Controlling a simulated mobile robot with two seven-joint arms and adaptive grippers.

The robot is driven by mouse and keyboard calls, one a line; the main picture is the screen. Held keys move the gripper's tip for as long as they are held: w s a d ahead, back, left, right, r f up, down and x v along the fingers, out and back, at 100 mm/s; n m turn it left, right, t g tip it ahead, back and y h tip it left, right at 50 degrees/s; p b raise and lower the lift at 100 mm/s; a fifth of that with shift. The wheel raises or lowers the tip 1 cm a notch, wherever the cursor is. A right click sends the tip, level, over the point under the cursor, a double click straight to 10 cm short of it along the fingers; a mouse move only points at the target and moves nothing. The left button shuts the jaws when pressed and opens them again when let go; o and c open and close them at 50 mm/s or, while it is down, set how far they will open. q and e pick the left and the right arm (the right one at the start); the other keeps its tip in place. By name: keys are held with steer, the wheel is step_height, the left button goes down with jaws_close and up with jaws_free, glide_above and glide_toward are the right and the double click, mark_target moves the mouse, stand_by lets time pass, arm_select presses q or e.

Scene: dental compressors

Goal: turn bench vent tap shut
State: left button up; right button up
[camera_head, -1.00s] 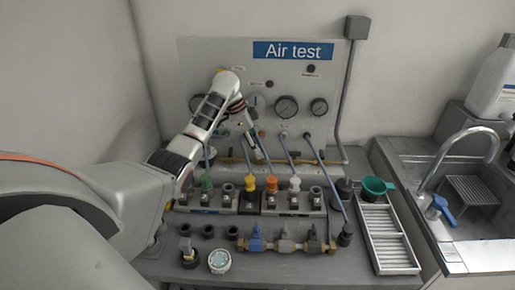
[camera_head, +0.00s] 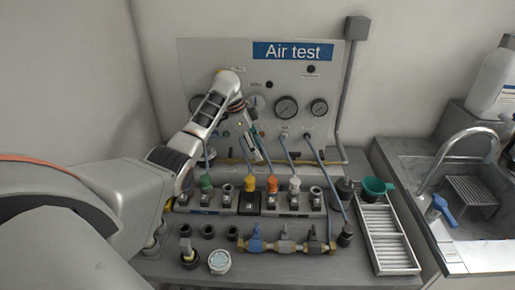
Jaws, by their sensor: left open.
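I cannot tell which one is the bench vent tap. My left arm reaches in from the left, and my left gripper (camera_head: 253,148) hangs in front of the Air test panel, above and behind the row of coloured fittings. It is open, well apart from the manifold taps, and its fingers are small and partly blurred. My right gripper is not in view.
A row of coloured fittings (camera_head: 250,200) stands between the panel (camera_head: 230,75) and the manifold. Blue hoses run down from the panel. A slatted tray (camera_head: 389,240), green cup (camera_head: 376,187) and sink with faucet (camera_head: 455,150) are at right. A round white-rimmed jar (camera_head: 219,262) stands at front.

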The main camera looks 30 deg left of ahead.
arm_select(q)
steer(key=v, duration=1.2)
steer(key=shift+d, duration=0.15)
stand_by(0.3)
